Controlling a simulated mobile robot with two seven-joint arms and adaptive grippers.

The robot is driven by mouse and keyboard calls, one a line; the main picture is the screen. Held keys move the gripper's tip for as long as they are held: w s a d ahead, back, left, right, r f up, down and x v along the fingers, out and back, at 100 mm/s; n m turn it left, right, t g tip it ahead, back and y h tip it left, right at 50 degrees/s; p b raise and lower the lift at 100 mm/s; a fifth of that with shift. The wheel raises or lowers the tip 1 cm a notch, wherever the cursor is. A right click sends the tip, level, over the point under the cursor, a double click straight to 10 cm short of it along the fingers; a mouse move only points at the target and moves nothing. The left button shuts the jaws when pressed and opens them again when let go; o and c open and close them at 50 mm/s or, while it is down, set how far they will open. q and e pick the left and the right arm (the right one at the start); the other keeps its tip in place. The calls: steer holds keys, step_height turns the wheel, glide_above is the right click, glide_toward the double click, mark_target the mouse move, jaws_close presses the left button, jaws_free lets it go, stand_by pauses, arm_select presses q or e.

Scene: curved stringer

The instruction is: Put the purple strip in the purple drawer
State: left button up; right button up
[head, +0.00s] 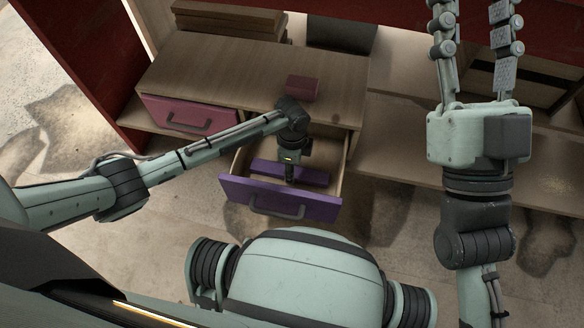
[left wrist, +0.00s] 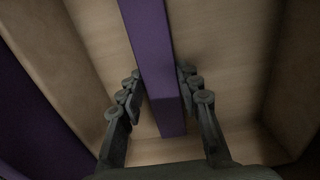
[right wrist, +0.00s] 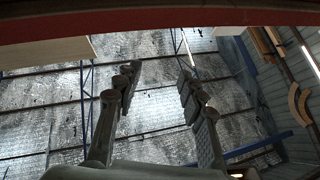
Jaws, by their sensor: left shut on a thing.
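The purple drawer (head: 277,198) is pulled open at the front of the wooden cabinet. The purple strip (head: 308,176) is inside the drawer's opening, lying roughly parallel to its front. My left gripper (head: 289,177) reaches down into the drawer at the strip. In the left wrist view the strip (left wrist: 150,60) runs between the two fingers of my left gripper (left wrist: 158,92), which are shut on it. The drawer's wooden floor (left wrist: 215,40) shows below; I cannot tell whether the strip touches it. My right gripper (head: 480,45) is raised at the right, open and empty, also in the right wrist view (right wrist: 160,85).
A shut pinkish-red drawer (head: 190,116) is left of the purple one. A dark red block (head: 302,88) sits on the cabinet top (head: 240,72) behind my left wrist. Brown boards (head: 228,18) are stacked at the back. The shelf (head: 400,140) on the right has free room.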

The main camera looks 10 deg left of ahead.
arm_select(q)
steer(key=shift+f, duration=0.15)
steer(key=o, duration=1.2)
